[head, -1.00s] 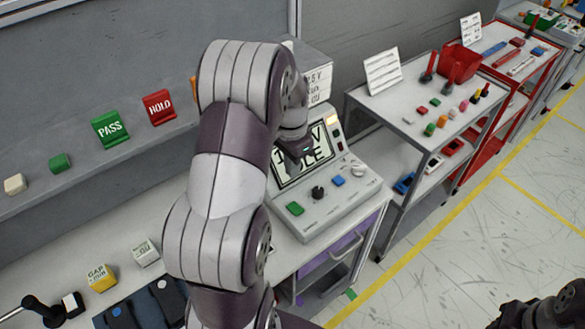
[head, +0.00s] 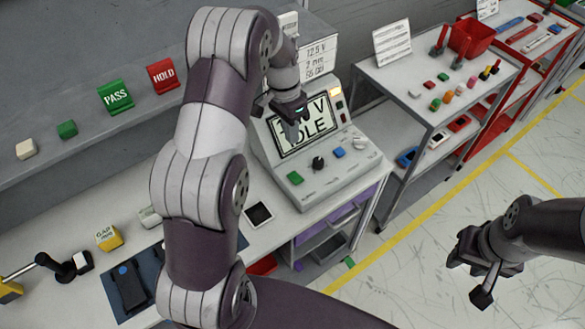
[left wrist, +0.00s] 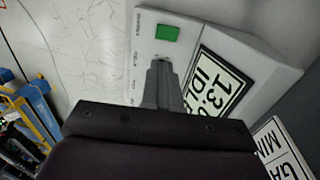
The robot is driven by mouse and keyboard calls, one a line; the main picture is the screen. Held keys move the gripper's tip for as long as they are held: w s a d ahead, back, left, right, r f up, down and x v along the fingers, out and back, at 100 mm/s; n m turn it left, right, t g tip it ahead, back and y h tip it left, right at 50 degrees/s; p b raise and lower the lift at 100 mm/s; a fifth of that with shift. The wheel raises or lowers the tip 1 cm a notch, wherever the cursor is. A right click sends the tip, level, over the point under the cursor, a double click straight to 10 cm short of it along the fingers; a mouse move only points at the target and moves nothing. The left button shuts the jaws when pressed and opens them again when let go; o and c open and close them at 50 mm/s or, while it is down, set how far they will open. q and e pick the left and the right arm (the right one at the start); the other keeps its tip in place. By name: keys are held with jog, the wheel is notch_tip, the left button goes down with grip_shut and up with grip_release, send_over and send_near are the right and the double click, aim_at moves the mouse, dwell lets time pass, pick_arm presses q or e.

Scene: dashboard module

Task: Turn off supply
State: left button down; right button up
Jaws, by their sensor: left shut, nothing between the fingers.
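The power supply (head: 318,184) is a grey console on the bench. Its screen (head: 322,134) shows a voltage and IDLE, partly hidden by my left gripper. A green button (head: 295,178), black knob (head: 318,163), blue button (head: 339,153) and pale knob (head: 359,143) line its front panel. My left gripper (head: 294,136) is shut and empty, in front of the screen. In the left wrist view its fingers (left wrist: 160,70) point toward the panel, with the green button (left wrist: 167,33) ahead. My right gripper (head: 482,280) hangs over the floor, its jaws unclear.
A paper label (head: 318,52) stands behind the console. PASS (head: 117,98) and HOLD (head: 162,76) signs sit on the shelf. A yellow GAP block (head: 108,237) and dark tablet (head: 258,214) lie on the bench. A grey cart (head: 405,75) stands right; the floor in front is clear.

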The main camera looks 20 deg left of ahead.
pick_arm(q)
jog(key=b, duration=0.6)
send_near(298, 181)
jog(key=f+p, duration=0.2)
jog(key=f, duration=0.1)
jog(key=d+f+p, duration=0.1)
jog(key=f+p, duration=0.1)
jog(key=shift+f, duration=0.9)
jog(key=shift+s+d+f+y, duration=0.1)
jog(key=shift+d+f+y, duration=0.05)
jog(key=shift+f+y, duration=0.15)
jog(key=shift+s+d, duration=0.15)
jog(key=shift+s, duration=0.15)
jog(key=shift+f, duration=0.15)
